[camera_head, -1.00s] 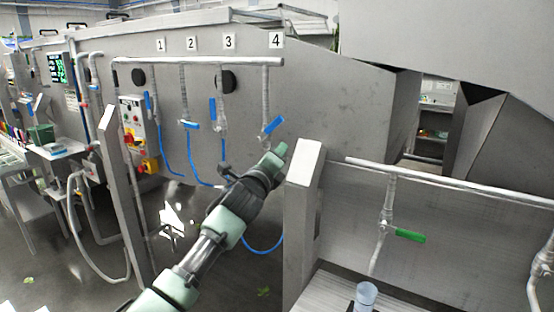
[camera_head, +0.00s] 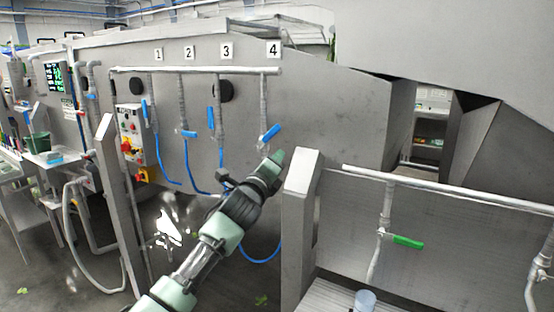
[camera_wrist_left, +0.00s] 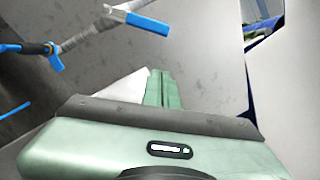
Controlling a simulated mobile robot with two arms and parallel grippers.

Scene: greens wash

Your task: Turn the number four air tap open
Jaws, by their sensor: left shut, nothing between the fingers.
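The number four air tap hangs below the label 4 (camera_head: 273,50) on the grey machine wall. Its blue lever (camera_head: 272,132) slants up to the right from the pipe. In the left wrist view the blue lever (camera_wrist_left: 140,20) shows at the top, beyond the fingers. My left gripper (camera_head: 277,157) is shut and empty, just below the lever in the head view. In the wrist view its green fingers (camera_wrist_left: 160,86) are together, and a gap shows between them and the lever. My right gripper is not in view.
Taps with blue levers hang under labels 1 (camera_head: 158,54), 2 (camera_head: 188,51) and 3 (camera_head: 227,50) to the left. A grey post (camera_head: 300,180) stands right of my gripper. A green-levered tap (camera_head: 407,242) is at right. A blue hose (camera_head: 262,258) loops below.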

